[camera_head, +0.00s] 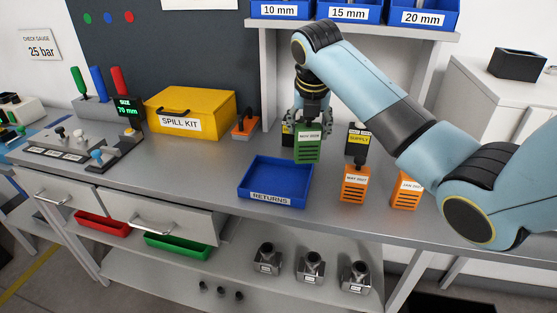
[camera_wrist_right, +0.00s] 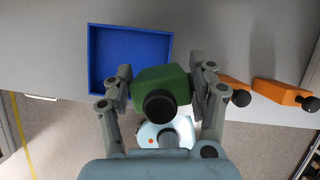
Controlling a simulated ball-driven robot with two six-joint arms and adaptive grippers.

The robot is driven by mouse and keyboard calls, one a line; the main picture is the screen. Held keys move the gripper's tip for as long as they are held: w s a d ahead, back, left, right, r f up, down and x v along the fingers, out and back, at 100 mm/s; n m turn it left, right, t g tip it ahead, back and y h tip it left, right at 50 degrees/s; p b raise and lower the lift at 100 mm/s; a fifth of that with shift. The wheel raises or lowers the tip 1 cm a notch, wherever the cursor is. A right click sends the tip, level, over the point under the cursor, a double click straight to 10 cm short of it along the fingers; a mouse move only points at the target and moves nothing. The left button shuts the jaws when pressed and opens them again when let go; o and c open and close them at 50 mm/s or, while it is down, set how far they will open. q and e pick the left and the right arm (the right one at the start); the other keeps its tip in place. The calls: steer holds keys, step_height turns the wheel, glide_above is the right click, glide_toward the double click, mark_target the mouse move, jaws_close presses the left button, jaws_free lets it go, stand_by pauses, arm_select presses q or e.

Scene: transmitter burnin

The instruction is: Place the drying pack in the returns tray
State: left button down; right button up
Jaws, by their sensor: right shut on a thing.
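A green drying pack (camera_head: 308,149) with a white date label is upright between the fingers of my right gripper (camera_head: 309,130). In the right wrist view, the fingers of the gripper (camera_wrist_right: 163,92) press both sides of the green pack (camera_wrist_right: 158,80), and its dark round knob faces the camera. The blue returns tray (camera_head: 272,180) sits on the bench just left of and in front of the pack. The tray looks empty in both views, and in the wrist view it (camera_wrist_right: 128,55) is up and left of the pack. My left gripper is not in view.
Another orange item (camera_head: 245,126) is behind the tray, beside the yellow spill kit (camera_head: 192,112).

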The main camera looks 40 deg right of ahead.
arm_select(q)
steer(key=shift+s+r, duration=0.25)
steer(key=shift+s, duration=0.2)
arm_select(e)
steer(key=shift+w+a+f, duration=0.8)
steer(key=shift+w+f, duration=0.1)
steer(key=shift+f, duration=0.45)
steer(key=shift+w+a+f, duration=0.75)
steer(key=shift+w+f, duration=0.15)
steer(key=shift+f, duration=0.5)
steer(key=shift+w+a+f, duration=0.8)
steer(key=shift+w+f, duration=0.1)
steer(key=shift+f, duration=0.45)
steer(key=o, duration=1.3)
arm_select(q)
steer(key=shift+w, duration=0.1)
